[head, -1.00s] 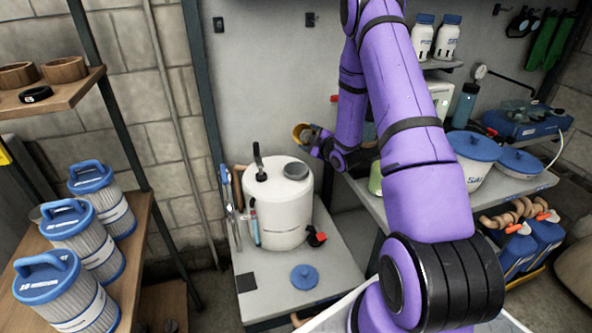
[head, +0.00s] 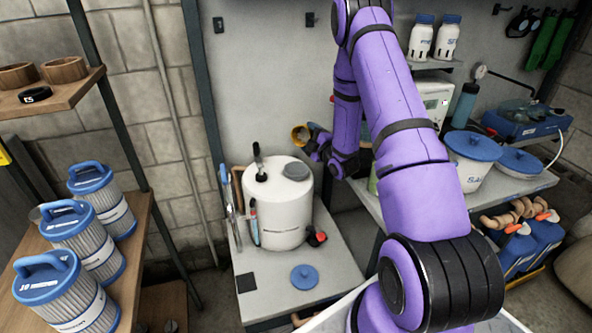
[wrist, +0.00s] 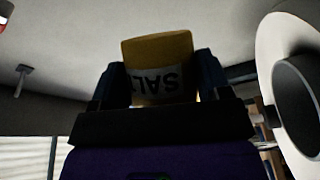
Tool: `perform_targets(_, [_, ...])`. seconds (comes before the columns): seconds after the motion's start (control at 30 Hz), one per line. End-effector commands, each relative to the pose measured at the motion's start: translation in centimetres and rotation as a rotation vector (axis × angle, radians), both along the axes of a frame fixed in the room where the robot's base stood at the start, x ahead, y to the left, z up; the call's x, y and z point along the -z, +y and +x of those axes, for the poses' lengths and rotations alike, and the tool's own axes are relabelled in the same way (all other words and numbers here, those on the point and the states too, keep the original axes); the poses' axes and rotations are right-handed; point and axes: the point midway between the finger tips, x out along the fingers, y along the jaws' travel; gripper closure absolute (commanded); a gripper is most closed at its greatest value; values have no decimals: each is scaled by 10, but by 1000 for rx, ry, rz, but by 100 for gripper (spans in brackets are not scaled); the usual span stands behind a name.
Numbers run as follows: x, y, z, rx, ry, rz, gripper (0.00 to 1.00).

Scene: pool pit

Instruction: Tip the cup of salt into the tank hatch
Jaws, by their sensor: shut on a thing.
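My gripper (head: 312,139) is shut on a yellow-brown cup (head: 299,133), held above and slightly right of the tank's top in the head view. The cup is tilted, with its round rim showing; its contents cannot be made out. In the wrist view the cup (wrist: 158,52) sits between my gripper's fingers (wrist: 160,85), its "SALT" label upside down. The white tank (head: 278,216) stands on a low grey bench. Its round grey hatch (head: 296,171) is on top, below the cup and apart from it. A pale round body with a dark disc is at the wrist view's right.
A black-handled fitting (head: 258,160) rises from the tank top. A blue round lid (head: 304,277) lies on the bench (head: 335,260). A shelf (head: 385,215) with a white tub (head: 470,165) stands right. Blue-capped filter cartridges (head: 75,235) stand left.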

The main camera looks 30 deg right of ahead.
Motion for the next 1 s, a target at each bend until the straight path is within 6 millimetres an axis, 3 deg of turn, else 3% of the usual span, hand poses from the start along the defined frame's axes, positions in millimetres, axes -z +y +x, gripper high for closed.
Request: perform_targets(1.0, [6,9,-5,1,-52,-86,55])
